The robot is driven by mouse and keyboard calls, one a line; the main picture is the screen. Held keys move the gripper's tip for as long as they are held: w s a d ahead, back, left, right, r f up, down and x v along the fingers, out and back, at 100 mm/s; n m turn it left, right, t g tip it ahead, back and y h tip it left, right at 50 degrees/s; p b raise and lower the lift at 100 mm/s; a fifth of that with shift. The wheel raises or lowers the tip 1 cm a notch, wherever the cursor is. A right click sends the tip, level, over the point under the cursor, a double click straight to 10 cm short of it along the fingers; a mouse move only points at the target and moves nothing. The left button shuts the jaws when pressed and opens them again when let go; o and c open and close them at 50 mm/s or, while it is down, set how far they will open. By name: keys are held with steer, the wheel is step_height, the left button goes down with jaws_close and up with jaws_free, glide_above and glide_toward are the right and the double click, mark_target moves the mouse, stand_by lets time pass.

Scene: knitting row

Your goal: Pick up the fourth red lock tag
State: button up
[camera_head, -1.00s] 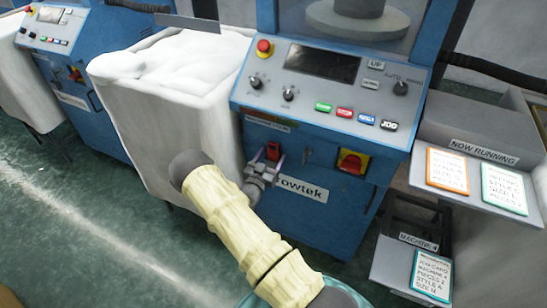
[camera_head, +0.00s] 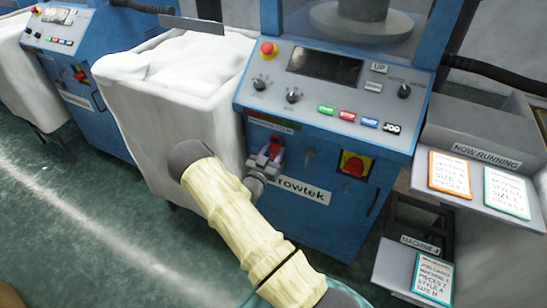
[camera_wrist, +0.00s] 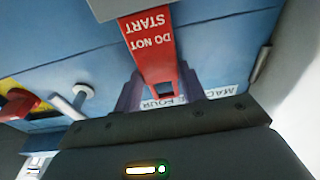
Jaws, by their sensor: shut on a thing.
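The red lock tag (camera_wrist: 150,45), lettered "DO NOT START" upside down in the wrist view, stands between the two fingers of my gripper (camera_wrist: 160,92). My gripper is shut on its narrow end, near a square hole. The tag's other end reaches a grey part at the top edge; whether it is still attached there is unclear. In the head view the red tag (camera_head: 277,144) shows at the blue machine's front (camera_head: 325,222), with my gripper (camera_head: 267,160) partly covering it.
A red knob on a yellow plate (camera_head: 353,164) sits right of my gripper. A white fabric-filled bin (camera_head: 165,125) stands close on the left. A control panel (camera_head: 330,90) juts out above. Grey card trays (camera_head: 480,150) stand at the right.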

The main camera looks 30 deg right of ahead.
mark_target(273, 144)
step_height(273, 144, up, 4)
steer(key=shift+f, duration=0.2)
steer(key=r+v, duration=0.2)
steer(key=v, duration=1.6)
steer(key=shift+r, duration=0.15)
steer(key=shift+a, duration=0.1)
steer(key=w+a+f+n+t+y, duration=0.1)
steer(key=w+a+n+t+y, duration=0.2)
steer(key=y, duration=0.6)
steer(key=w+n+t, duration=0.2)
steer(key=n+t, duration=0.1)
steer(key=n, duration=0.1)
steer(key=shift+a+t+y, duration=0.3)
steer(key=shift+t+y, duration=0.1)
steer(key=shift+s, duration=0.1)
